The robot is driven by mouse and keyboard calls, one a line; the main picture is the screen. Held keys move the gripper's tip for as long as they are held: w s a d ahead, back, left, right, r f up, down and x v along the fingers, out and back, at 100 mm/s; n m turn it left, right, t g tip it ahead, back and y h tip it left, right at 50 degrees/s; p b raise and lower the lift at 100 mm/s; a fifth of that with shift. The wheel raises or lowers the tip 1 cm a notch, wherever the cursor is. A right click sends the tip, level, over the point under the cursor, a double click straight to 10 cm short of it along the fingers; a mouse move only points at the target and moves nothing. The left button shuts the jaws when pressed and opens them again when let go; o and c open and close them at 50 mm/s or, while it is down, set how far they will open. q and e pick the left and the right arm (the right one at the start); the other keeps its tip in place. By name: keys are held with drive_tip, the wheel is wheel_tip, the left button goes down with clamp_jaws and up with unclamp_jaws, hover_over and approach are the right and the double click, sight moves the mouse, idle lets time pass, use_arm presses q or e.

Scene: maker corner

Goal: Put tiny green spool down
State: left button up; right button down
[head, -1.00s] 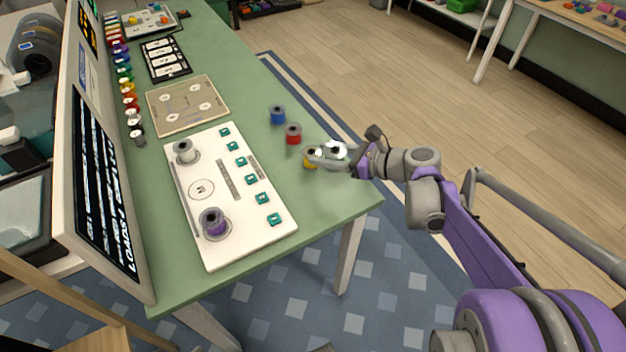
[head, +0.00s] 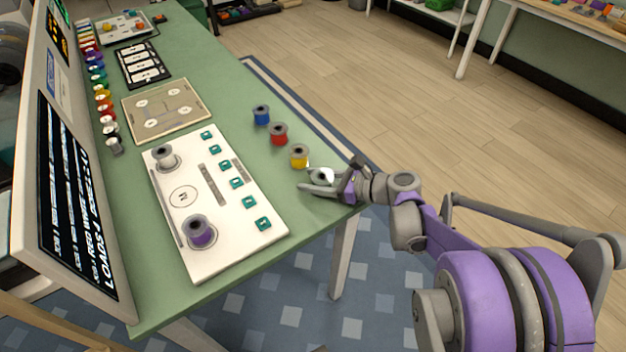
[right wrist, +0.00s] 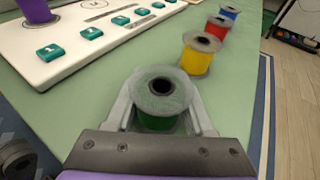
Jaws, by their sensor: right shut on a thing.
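The tiny green spool (right wrist: 162,97) is between the fingers of my right gripper (right wrist: 162,110) in the right wrist view, upright, with its grey flange facing the camera. In the head view my right gripper (head: 318,184) is low at the table's right edge, in front of the yellow spool, and the green of the spool is hidden there. I cannot tell whether the spool's base touches the green table (head: 250,165). My left gripper is not in view.
Yellow (head: 299,156), red (head: 278,133) and blue (head: 261,114) spools stand in a row beyond my right gripper. A white board (head: 215,215) with teal blocks and two larger spools lies to the left. The table's front right corner is bare.

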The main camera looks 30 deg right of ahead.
drive_tip(key=shift+c, duration=1.4)
unclamp_jaws()
drive_tip(key=shift+f, duration=0.1)
drive_tip(key=shift+s+d+r, duration=0.1)
drive_tip(key=shift+s+r, duration=0.05)
drive_tip(key=shift+r, duration=0.1)
drive_tip(key=p+v, duration=0.2)
drive_tip(key=v, duration=0.9)
drive_tip(key=shift+s+d, duration=0.2)
drive_tip(key=shift+s, duration=0.05)
